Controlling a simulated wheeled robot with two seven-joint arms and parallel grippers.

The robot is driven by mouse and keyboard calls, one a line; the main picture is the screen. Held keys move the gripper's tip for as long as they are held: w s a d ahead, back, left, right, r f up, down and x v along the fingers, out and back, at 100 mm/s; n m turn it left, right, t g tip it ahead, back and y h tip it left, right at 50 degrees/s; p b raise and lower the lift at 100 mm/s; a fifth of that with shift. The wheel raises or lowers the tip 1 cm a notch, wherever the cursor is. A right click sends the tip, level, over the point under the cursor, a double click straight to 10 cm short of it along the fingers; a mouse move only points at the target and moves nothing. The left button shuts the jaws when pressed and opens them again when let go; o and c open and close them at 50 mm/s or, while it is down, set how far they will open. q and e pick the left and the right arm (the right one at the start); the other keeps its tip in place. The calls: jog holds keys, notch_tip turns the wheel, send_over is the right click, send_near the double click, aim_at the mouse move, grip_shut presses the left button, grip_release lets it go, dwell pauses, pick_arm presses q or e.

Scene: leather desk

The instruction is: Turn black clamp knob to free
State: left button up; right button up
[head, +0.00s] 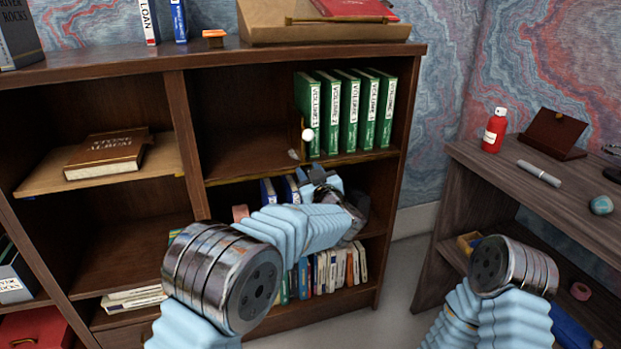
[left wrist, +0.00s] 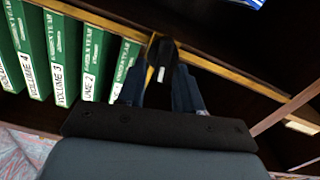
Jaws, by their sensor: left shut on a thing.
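The black clamp knob (left wrist: 163,52) shows in the left wrist view at the tips of my left gripper's fingers, by the brass rail (left wrist: 205,66) along the shelf edge. My left gripper (left wrist: 160,88) is shut on it, one dark finger on each side. In the head view my left gripper (head: 320,178) is at the front edge of the middle shelf, below the green volumes (head: 350,112); the knob is hidden there behind the gripper and wrist. A brass upright with a white ball (head: 308,135) stands beside the volumes. My right gripper is out of view.
The wooden bookcase (head: 185,125) surrounds my left gripper, with books (head: 335,270) on the lower shelf. A brown album (head: 108,153) lies on the left shelf. A desk at right holds a red bottle (head: 495,130) and a marker (head: 539,173).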

pick_arm(q)
jog(key=shift+s+a+f+n+b, duration=0.1)
jog(key=shift+a+f+n+b, duration=0.2)
jog(key=shift+n+b, duration=2.1)
jog(key=shift+s+a+f+n+b, duration=0.15)
jog(key=shift+f+n+b, duration=0.2)
jog(key=shift+n+b, duration=2.05)
jog(key=shift+w+a+f+n+b, duration=0.1)
jog(key=shift+a+f+n+b, duration=0.2)
jog(key=shift+n+b, duration=2.1)
jog(key=shift+d+n+p, duration=0.15)
jog(key=shift+n+p, duration=0.25)
jog(key=shift+n, duration=0.2)
jog(key=o, duration=0.7)
jog(key=shift+c, duration=0.2)
jog(key=shift+s, duration=0.1)
jog(key=v, duration=1.3)
jog(key=shift+s, duration=0.35)
